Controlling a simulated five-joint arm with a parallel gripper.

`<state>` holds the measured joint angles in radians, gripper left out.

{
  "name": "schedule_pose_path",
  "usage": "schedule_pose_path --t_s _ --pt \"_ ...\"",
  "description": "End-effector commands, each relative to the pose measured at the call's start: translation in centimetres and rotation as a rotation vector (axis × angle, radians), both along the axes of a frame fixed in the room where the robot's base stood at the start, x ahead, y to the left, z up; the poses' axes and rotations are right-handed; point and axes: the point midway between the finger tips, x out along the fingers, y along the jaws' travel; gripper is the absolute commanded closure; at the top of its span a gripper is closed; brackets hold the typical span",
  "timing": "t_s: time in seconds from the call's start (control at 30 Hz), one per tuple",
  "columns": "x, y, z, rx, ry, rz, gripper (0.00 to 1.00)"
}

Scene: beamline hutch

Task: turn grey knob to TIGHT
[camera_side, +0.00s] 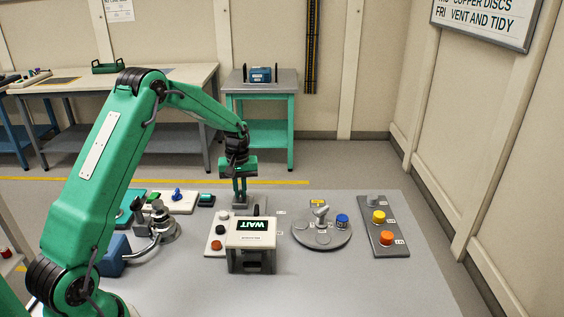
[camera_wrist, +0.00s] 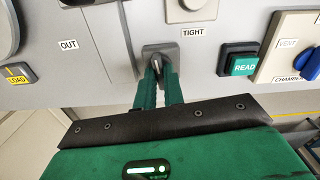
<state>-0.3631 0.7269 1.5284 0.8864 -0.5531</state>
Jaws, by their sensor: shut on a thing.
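In the wrist view my gripper (camera_wrist: 160,72) has its two green fingers closed around the grey knob (camera_wrist: 156,60), which sits on a small grey square base. The fingers hide part of the knob, so its exact pointing is hard to tell. The TIGHT label (camera_wrist: 193,32) is on the grey surface, above and right of the knob in the picture. In the side view my gripper (camera_side: 240,194) points down behind the display box (camera_side: 251,258), at the grey base; the knob itself is too small to make out there.
The display box reads WAIT. The wrist view shows a green READ button (camera_wrist: 240,64) and a blue knob (camera_wrist: 312,62) nearby.

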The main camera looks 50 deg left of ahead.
Motion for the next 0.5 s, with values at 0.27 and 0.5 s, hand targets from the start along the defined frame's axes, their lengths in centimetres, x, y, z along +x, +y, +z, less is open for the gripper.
schedule_pose_path --t_s 0.27,0.5 --pt "0.00 0.01 0.12 0.000 0.000 -0.262 1.00" --pt "0.00 0.01 0.14 0.000 0.000 -0.489 1.00"
